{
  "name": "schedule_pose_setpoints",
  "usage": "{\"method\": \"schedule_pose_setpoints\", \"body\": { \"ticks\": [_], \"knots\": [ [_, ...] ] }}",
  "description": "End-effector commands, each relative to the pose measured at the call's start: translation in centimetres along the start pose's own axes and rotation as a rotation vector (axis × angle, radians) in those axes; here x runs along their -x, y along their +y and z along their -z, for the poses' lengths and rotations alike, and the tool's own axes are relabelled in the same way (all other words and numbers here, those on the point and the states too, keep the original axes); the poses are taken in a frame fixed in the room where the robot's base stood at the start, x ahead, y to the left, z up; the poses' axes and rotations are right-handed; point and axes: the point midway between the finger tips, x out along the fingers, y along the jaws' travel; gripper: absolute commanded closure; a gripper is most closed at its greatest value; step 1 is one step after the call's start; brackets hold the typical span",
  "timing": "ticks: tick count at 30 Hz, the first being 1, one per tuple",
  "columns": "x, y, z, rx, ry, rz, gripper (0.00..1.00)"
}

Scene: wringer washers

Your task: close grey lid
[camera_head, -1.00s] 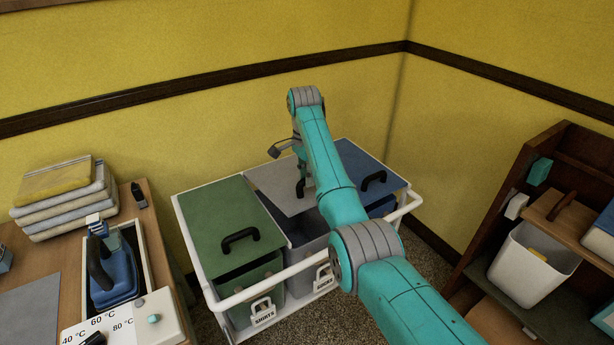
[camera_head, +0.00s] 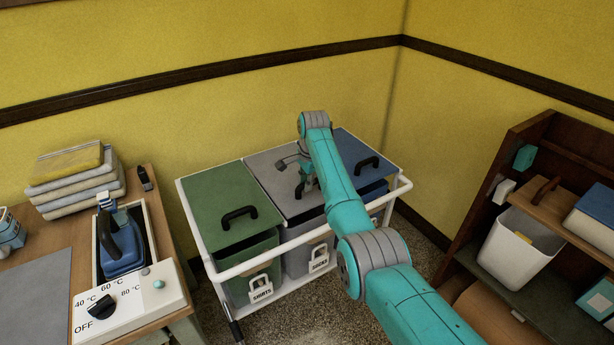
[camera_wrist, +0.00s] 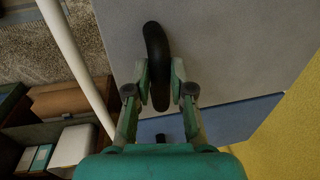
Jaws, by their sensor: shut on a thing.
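The grey lid (camera_head: 268,172) lies on the middle bin of a white-framed cart, between the green lid (camera_head: 222,200) and the blue lid (camera_head: 352,155). It looks about level with the green lid, and no dark opening shows at its front. My arm hides its right part. My gripper (camera_wrist: 159,74) is shut on the black handle (camera_wrist: 155,42) of the grey lid (camera_wrist: 225,50), one finger on each side. In the head view my gripper (camera_head: 308,185) is partly hidden behind my arm.
The cart's white rail (camera_head: 250,262) runs along the front. A counter with a dial panel (camera_head: 130,310) and folded cloths (camera_head: 72,180) stands left. A brown shelf with a white bin (camera_head: 520,250) stands right. The yellow wall is close behind the cart.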

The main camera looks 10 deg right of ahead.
Motion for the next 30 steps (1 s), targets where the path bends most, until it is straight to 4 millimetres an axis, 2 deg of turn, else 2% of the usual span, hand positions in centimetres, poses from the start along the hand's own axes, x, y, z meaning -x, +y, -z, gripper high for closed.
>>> {"method": "schedule_pose_setpoints", "body": {
  "ticks": [4,14,15,17,18,26,30],
  "knots": [
    [-0.8,0.0,0.0,0.0,0.001,0.031,1.0],
    [-1.2,0.2,-0.1,0.0,-0.001,0.029,1.0],
    [-1.3,0.2,-0.1,0.0,-0.001,0.028,0.71],
    [-1.3,0.2,-0.1,0.0,-0.001,0.028,0.56],
    [-1.2,0.2,-0.1,0.0,-0.001,0.028,0.53],
    [-1.0,0.1,-0.1,0.0,0.0,0.031,0.53],
    [-0.2,0.0,0.0,0.0,0.0,0.034,0.53]
  ]
}}
